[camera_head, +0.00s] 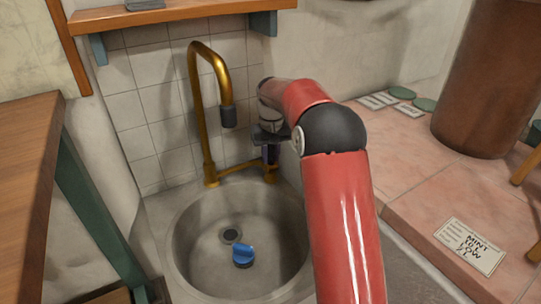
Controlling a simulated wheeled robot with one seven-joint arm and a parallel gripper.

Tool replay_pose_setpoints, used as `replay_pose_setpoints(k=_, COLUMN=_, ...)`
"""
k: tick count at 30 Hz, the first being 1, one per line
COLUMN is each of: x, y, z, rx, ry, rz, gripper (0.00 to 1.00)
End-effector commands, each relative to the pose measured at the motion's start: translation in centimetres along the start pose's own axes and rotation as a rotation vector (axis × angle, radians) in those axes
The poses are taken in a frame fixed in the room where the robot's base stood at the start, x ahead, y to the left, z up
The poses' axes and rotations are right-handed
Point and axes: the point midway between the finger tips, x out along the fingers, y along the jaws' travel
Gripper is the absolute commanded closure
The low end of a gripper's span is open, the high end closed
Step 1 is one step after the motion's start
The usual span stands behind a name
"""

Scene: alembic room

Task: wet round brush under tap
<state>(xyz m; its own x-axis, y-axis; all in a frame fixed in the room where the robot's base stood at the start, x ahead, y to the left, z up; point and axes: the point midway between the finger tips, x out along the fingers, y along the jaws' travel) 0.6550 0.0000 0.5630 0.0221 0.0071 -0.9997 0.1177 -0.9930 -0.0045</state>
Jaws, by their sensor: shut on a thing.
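The round brush (243,257), blue with a round body and a raised grip, lies in the sink (182,254) near the drain. The brass tap (197,110) arches over the sink, with a dark nozzle (228,117) pointing down. No water shows under it. A brass side arm runs right from the tap's foot to a short post (271,177). My gripper (269,154) is at the top of this post, behind and right of the nozzle, and looks shut on the tap handle there. The fingers are small and partly hidden by my arm.
A pink tiled counter (420,190) on the right bears a lettered card (470,246), green discs (403,92) and a brown cylinder (482,80). A wooden table (28,170) stands at the left. A wooden shelf (180,12) hangs above the tap. Space over the sink bowl is clear.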

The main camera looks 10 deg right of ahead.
Motion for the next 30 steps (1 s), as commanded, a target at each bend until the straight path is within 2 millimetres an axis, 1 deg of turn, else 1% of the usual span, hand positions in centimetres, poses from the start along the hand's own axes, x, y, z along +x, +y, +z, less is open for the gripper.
replay_pose_setpoints(k=1, x=0.63, y=0.08, z=0.2, rx=0.002, ry=0.024, rz=-0.006, gripper=1.0)
replay_pose_setpoints(k=3, x=0.79, y=0.16, z=0.42, rx=0.002, ry=0.068, rz=-0.013, gripper=1.0)
replay_pose_setpoints(k=9, x=0.67, y=0.21, z=0.84, rx=0.001, ry=0.174, rz=-0.035, gripper=1.0)
replay_pose_setpoints(k=21, x=0.27, y=0.16, z=0.89, rx=0.0, ry=0.199, rz=-0.04, gripper=1.0)
replay_pose_setpoints(k=22, x=0.27, y=0.16, z=0.89, rx=0.0, ry=0.199, rz=-0.04, gripper=0.75)
replay_pose_setpoints(k=26, x=0.27, y=0.13, z=0.9, rx=0.0, ry=0.199, rz=-0.041, gripper=0.58)
replay_pose_setpoints(k=27, x=0.27, y=0.11, z=0.9, rx=-0.001, ry=0.198, rz=-0.041, gripper=0.56)
replay_pose_setpoints(k=30, x=0.24, y=0.12, z=0.91, rx=-0.001, ry=0.199, rz=-0.041, gripper=0.56)
